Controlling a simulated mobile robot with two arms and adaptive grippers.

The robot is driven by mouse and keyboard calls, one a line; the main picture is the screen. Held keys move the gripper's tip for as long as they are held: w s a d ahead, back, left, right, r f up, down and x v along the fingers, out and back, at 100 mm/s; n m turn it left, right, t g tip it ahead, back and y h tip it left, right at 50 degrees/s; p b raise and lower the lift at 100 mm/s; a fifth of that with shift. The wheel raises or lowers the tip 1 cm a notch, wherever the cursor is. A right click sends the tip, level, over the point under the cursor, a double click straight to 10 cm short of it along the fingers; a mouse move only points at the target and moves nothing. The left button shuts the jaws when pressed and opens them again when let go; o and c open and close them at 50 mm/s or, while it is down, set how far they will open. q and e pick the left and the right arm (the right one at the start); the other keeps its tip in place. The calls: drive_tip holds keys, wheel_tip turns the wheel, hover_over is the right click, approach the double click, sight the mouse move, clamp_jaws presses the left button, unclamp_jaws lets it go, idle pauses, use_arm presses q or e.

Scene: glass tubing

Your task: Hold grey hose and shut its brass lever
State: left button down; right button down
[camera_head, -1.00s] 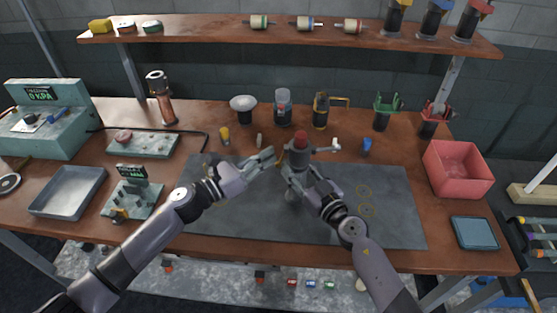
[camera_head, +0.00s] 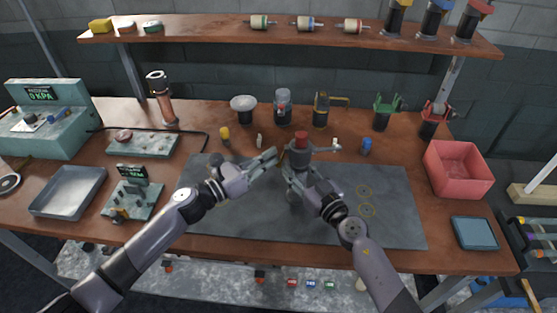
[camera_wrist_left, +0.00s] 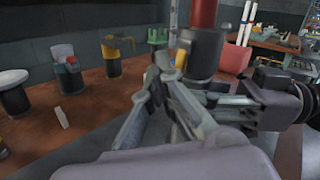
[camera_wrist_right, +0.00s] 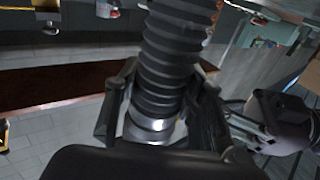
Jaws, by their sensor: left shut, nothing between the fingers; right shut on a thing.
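The grey hose piece (camera_head: 299,158), with a red top (camera_head: 301,137), stands upright above the grey mat. My right gripper (camera_head: 298,178) is shut on it. In the right wrist view the dark ribbed hose (camera_wrist_right: 172,65) rises between the fingers (camera_wrist_right: 155,115), above a shiny metal band. A small brass lever (camera_head: 281,158) shows at the left side of the grey body; it also shows in the left wrist view (camera_wrist_left: 181,58), partly behind my fingers. My left gripper (camera_head: 273,155) is shut and empty, its tips close to the lever. I cannot tell whether they touch it.
Several black-based fittings stand along the back, including a white-topped one (camera_head: 243,104) and a yellow-levered one (camera_head: 321,110). A red bin (camera_head: 458,168) and blue tray (camera_head: 475,233) are at the right. The grey mat (camera_head: 390,225) is mostly clear.

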use_arm(q)
drive_tip(key=shift+s+d+f, duration=0.2)
drive_tip(key=shift+d, duration=0.5)
use_arm(e)
drive_tip(key=shift+s+a+r, duration=0.1)
drive_tip(key=shift+s+a, duration=0.05)
drive_tip(key=shift+a, duration=0.15)
use_arm(q)
drive_tip(key=shift+d+f, duration=0.1)
drive_tip(key=shift+d, duration=0.15)
use_arm(e)
drive_tip(key=shift+r, duration=0.1)
use_arm(q)
drive_tip(key=shift+a, duration=0.15)
use_arm(e)
drive_tip(key=shift+d, duration=0.1)
use_arm(q)
drive_tip(key=a, duration=0.1)
drive_tip(key=a+r, duration=0.1)
drive_tip(key=shift+a, duration=0.4)
use_arm(e)
drive_tip(key=shift+d, duration=0.1)
use_arm(q)
drive_tip(key=shift+w+a, duration=0.1)
use_arm(e)
drive_tip(key=shift+w+d, duration=0.1)
drive_tip(key=shift+w, duration=0.1)
